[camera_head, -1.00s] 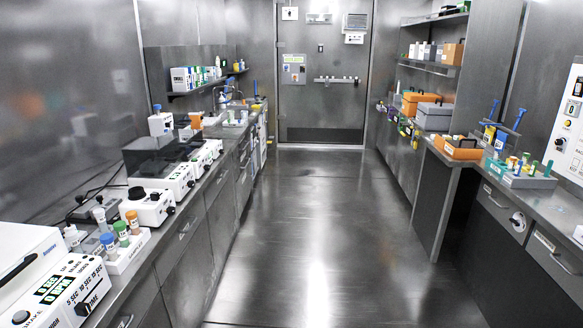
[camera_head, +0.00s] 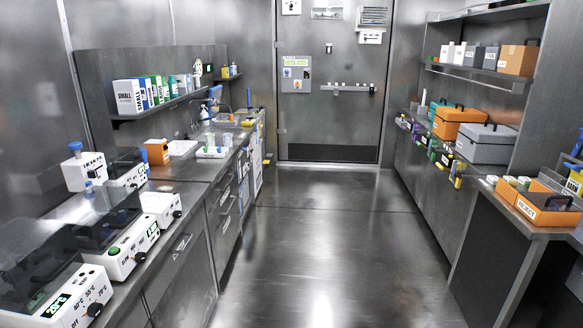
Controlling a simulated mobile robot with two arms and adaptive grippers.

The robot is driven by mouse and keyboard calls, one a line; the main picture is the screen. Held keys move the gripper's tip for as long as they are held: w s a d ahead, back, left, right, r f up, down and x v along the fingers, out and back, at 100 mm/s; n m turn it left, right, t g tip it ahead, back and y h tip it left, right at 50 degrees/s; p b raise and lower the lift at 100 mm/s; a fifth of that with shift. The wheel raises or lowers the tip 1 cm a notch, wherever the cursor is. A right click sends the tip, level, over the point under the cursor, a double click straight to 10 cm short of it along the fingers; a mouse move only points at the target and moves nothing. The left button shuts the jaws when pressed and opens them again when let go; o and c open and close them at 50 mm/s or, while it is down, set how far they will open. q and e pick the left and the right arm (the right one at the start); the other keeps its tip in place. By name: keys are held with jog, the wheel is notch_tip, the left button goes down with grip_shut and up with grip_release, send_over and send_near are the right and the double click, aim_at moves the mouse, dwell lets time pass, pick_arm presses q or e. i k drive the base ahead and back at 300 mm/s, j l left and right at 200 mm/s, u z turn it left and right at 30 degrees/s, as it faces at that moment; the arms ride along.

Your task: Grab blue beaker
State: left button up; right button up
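I cannot make out a blue beaker for certain. Small blue items (camera_head: 214,91) show around the sink area at the far end of the left counter, too small to identify. A white tray (camera_head: 212,152) with small blue-and-white items stands on that counter, nearer to me. Teal containers (camera_head: 172,87) stand on the left wall shelf. Neither of my grippers is in view.
The left counter holds white devices (camera_head: 130,248) with dark lids and an orange block (camera_head: 157,151). On the right are an orange box (camera_head: 459,122), a grey box (camera_head: 486,143) and an orange tray (camera_head: 540,204). The aisle floor (camera_head: 325,235) is clear up to the door (camera_head: 332,80).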

aim_at(227, 137)
jog(key=i+u, duration=0.15)
jog(key=i, duration=0.4)
jog(key=i+l+u, duration=0.15)
jog(key=i, duration=0.35)
jog(key=i+l+u, duration=0.2)
jog(key=i, duration=0.35)
jog(key=i+l+u, duration=0.15)
jog(key=i, duration=0.35)
jog(key=i+l+u, duration=0.3)
jog(key=i+l, duration=0.15)
